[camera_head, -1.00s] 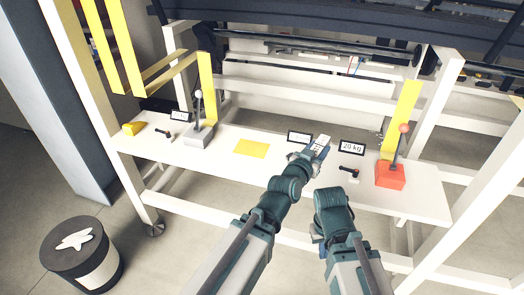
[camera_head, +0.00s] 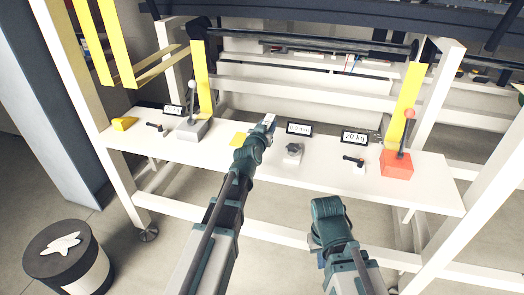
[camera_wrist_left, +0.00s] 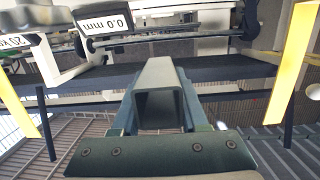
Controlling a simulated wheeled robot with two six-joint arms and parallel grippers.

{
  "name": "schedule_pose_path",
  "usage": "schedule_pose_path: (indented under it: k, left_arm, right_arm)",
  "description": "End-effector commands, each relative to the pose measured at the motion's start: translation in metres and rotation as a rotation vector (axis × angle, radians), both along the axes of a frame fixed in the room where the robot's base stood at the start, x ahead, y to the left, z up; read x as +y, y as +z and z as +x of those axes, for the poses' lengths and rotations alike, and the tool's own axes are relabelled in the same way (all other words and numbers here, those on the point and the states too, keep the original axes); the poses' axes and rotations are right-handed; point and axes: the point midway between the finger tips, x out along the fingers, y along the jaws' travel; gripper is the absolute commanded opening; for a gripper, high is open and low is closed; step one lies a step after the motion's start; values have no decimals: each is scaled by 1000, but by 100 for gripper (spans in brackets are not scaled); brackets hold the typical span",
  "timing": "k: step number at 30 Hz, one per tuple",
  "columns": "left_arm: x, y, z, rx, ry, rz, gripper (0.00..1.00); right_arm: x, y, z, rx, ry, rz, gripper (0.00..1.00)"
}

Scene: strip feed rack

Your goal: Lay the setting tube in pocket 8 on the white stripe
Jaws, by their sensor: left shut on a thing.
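Pocket 8 and the white stripe cannot be made out. My right gripper's fingers are hidden behind its wrist, low at the front of the bench.
The white bench (camera_head: 300,172) carries a grey lever box (camera_head: 190,130), a knob block (camera_head: 292,153), a 0.0 mm display (camera_head: 299,129), a 20 kg display (camera_head: 354,138) and a red lever box (camera_head: 396,164). Yellow uprights (camera_head: 202,80) and rack rails stand behind.

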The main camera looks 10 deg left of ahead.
Motion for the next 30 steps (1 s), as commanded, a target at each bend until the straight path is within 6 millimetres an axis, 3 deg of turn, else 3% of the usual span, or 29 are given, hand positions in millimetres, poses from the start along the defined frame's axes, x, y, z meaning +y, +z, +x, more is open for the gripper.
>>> schedule_pose_path:
  k: [5, 15, 23, 30]
  left_arm:
    - [0, -10, -1, -1, 0, 0, 0]
    - [-1, -60, -1, -1, -1, 1, 0]
    - [-1, -63, -1, -1, -1, 1, 0]
    - [-1, -89, -1, -1, -1, 1, 0]
  right_arm:
    - [0, -10, 0, 0, 0, 0, 0]
    - [0, -60, 0, 0, 0, 0, 0]
    - [0, -64, 0, 0, 0, 0, 0]
    - [0, -89, 0, 0, 0, 0, 0]
